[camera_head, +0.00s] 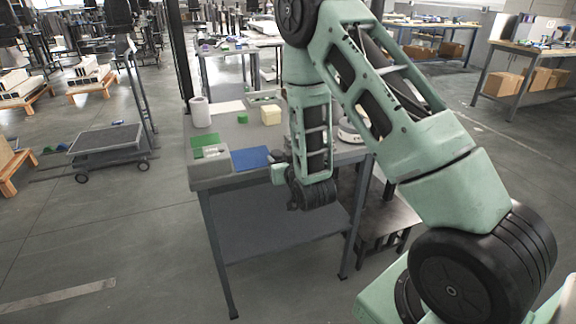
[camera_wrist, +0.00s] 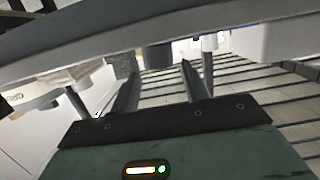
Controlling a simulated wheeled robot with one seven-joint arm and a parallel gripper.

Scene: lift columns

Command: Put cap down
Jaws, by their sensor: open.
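My gripper (camera_wrist: 158,72) shows in the wrist view with its two fingers apart. A short dark cylinder (camera_wrist: 157,56) shows just beyond the fingertips; I cannot tell whether it is the cap. I cannot make out a cap for sure in either view.
A flat cart (camera_head: 107,143) stands left on open floor.

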